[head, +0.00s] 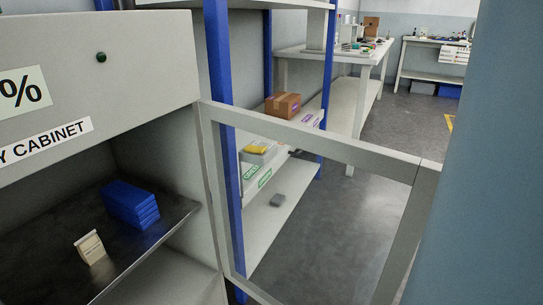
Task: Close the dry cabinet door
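The dry cabinet (110,78) fills the left of the head view, with a "%" label and a "Y CABINET" label on its front. Its door (290,128), a pale grey frame around a clear pane, stands wide open to the right of the cabinet. The door is joined to the cabinet's right edge, and its free side (412,225) is toward the right. Inside the cabinet, several stacked blue packs (130,203) and a small beige box (90,247) sit on a dark shelf (45,238). Neither gripper is in view.
Behind the door stands a blue-posted shelf rack (220,65) with a cardboard box (283,105) and other items. A plain blue-grey surface (480,170) fills the right side. Workbenches (345,52) stand farther back. Grey floor (400,130) lies open between them.

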